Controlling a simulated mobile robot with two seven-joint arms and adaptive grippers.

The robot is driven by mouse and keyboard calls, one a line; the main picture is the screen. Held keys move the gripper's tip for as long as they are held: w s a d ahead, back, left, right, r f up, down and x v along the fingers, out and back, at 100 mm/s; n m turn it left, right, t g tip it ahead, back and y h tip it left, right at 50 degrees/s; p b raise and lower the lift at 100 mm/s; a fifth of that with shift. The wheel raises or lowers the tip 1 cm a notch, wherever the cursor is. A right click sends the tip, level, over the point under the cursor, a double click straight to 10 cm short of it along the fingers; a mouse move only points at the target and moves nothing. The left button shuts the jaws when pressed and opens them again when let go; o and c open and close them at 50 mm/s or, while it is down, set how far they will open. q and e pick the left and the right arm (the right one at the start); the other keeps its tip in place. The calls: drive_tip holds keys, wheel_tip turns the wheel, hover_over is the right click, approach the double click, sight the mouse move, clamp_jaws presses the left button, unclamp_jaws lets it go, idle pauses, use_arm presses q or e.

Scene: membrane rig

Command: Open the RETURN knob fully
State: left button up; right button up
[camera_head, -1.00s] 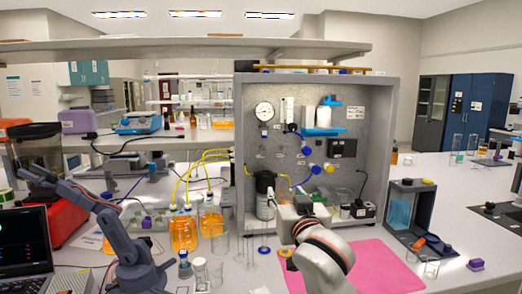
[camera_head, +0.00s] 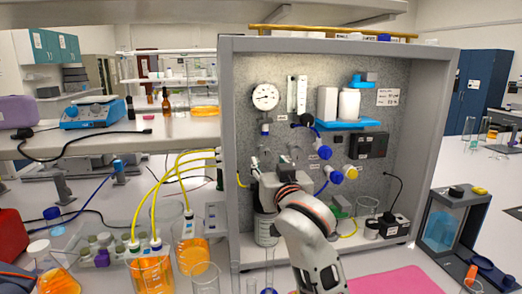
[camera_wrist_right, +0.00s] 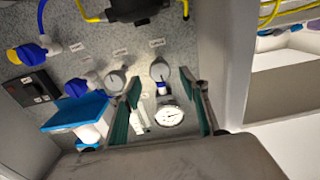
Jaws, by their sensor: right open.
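The rig's upright panel (camera_head: 282,82) carries the knobs. My right gripper (camera_head: 265,168) is in front of its lower left part, open and empty. In the right wrist view, its teal fingers (camera_wrist_right: 160,88) stand apart on either side of a round grey knob (camera_wrist_right: 160,71), with no clear contact. A second round grey knob (camera_wrist_right: 116,81) is just left of the left finger. Small labels sit by both knobs, too blurred to read, so I cannot tell which is RETURN. Knob angles are unclear. My left gripper is out of view.
A pressure gauge (camera_head: 265,97) and flowmeter are above the gripper. Blue valves (camera_head: 325,152) and a blue shelf (camera_head: 348,125) with a white bottle are to its right. Yellow tubes (camera_head: 172,180) run to orange-filled bottles (camera_head: 152,272) at left. The dark-topped canister is partly hidden by my arm.

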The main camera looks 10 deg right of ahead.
sight(266, 157)
drive_tip(key=shift+w+p, duration=0.45)
drive_tip(key=shift+w, duration=3.15)
drive_tip(key=c, duration=1.1)
